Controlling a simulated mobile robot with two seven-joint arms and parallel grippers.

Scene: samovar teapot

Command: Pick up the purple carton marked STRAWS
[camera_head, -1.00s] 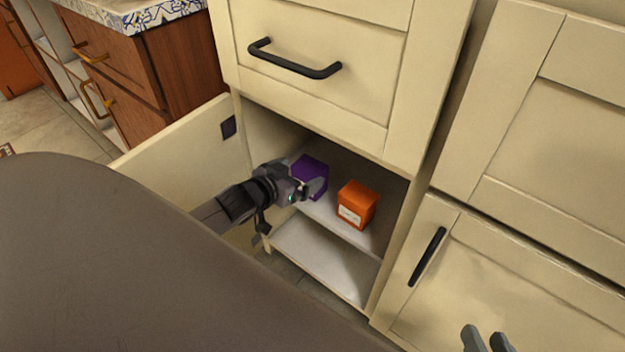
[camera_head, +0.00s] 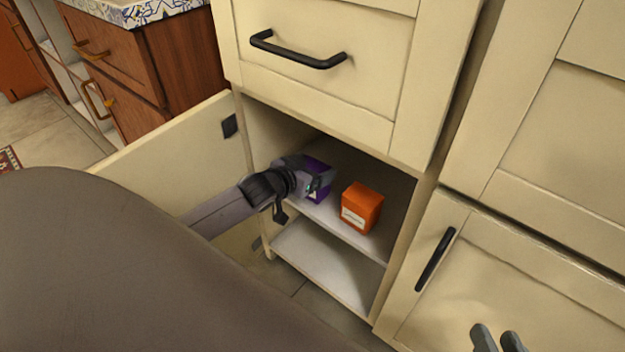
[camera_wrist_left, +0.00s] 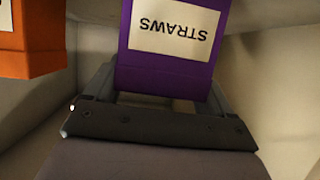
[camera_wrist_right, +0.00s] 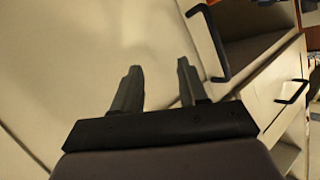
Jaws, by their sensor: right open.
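The purple carton (camera_head: 317,167) stands on the upper shelf inside the open cabinet, partly hidden by my left gripper (camera_head: 318,184). In the left wrist view the carton (camera_wrist_left: 170,72) sits between the two fingers, its white STRAWS label upside down in the picture. The fingers are at its two sides, very close to it; I cannot tell whether they press on it. My right gripper (camera_head: 497,341) is open and empty in front of the lower right cabinet door, and it also shows in the right wrist view (camera_wrist_right: 157,82).
An orange carton (camera_head: 361,207) with a white label stands just right of the purple one on the same shelf. The cabinet door (camera_head: 170,145) stands open at the left. A closed drawer (camera_head: 310,60) is above the opening. The lower shelf (camera_head: 325,268) is empty.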

